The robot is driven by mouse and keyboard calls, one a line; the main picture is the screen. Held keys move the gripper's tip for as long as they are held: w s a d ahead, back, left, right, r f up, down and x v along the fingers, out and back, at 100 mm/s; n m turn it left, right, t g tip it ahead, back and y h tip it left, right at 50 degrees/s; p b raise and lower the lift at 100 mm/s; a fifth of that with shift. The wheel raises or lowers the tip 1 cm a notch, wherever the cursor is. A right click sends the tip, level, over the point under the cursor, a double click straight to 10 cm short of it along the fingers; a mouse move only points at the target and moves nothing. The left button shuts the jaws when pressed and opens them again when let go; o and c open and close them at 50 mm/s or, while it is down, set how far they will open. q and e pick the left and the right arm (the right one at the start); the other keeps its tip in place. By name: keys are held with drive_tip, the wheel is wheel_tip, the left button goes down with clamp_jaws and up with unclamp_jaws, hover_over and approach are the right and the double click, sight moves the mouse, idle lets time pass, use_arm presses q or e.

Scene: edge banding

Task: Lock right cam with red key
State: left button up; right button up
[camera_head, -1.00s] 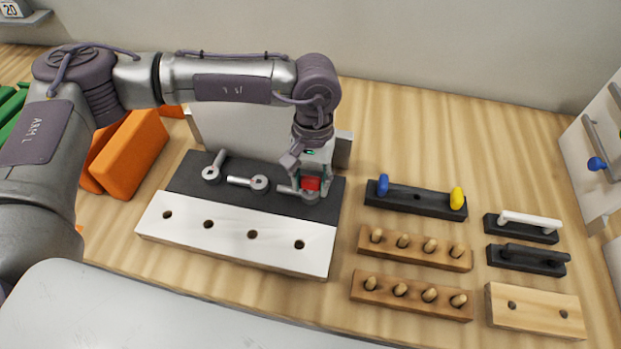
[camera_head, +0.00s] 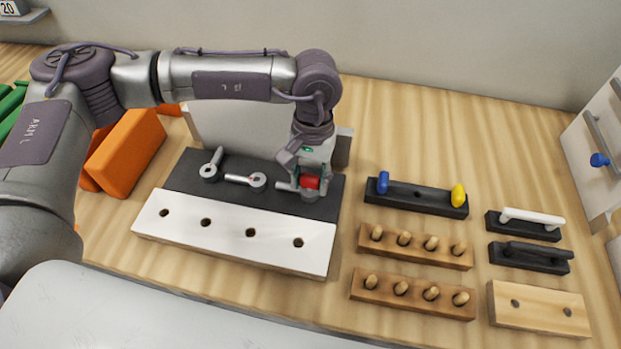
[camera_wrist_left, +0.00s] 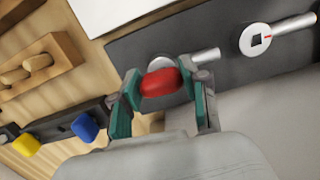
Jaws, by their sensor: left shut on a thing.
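My left gripper (camera_head: 309,180) is shut on the red key (camera_head: 311,183), which stands over the right cam (camera_head: 309,195) on the dark strip of the board (camera_head: 180,180). In the left wrist view the red key (camera_wrist_left: 160,82) sits between the teal fingertips, with the right cam (camera_wrist_left: 161,62) and its silver rod just behind it. The key hides most of the cam's socket, so I cannot tell how deep it sits. The middle cam (camera_head: 259,182) and the left cam (camera_head: 209,172) lie to the left with their rods. My right gripper is out of view.
A black holder (camera_head: 420,198) with a blue and a yellow key stands to the right. Wooden peg racks (camera_head: 415,247), black handle holders (camera_head: 528,258) and a drilled block (camera_head: 538,308) lie beyond. Orange blocks (camera_head: 130,155) stand at left. The white strip (camera_head: 230,240) with holes is clear.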

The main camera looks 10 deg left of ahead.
use_arm(q)
drive_tip(key=shift+a+m+b, duration=0.1)
drive_tip(key=shift+m+b, duration=1.5)
drive_tip(key=shift+m, duration=0.4)
drive_tip(key=shift+f+m+b, duration=0.1)
drive_tip(key=shift+m+b, duration=0.2)
drive_tip(key=shift+b, duration=0.05)
drive_tip(key=shift+m+t+y+b, duration=0.3)
drive_tip(key=shift+m+y+b, duration=0.1)
drive_tip(key=shift+m+b, duration=1.45)
drive_tip(key=shift+r+m+p, duration=0.25)
drive_tip(key=shift+p, duration=0.05)
drive_tip(key=shift+r+p, duration=1)
drive_tip(key=shift+r, duration=1.85)
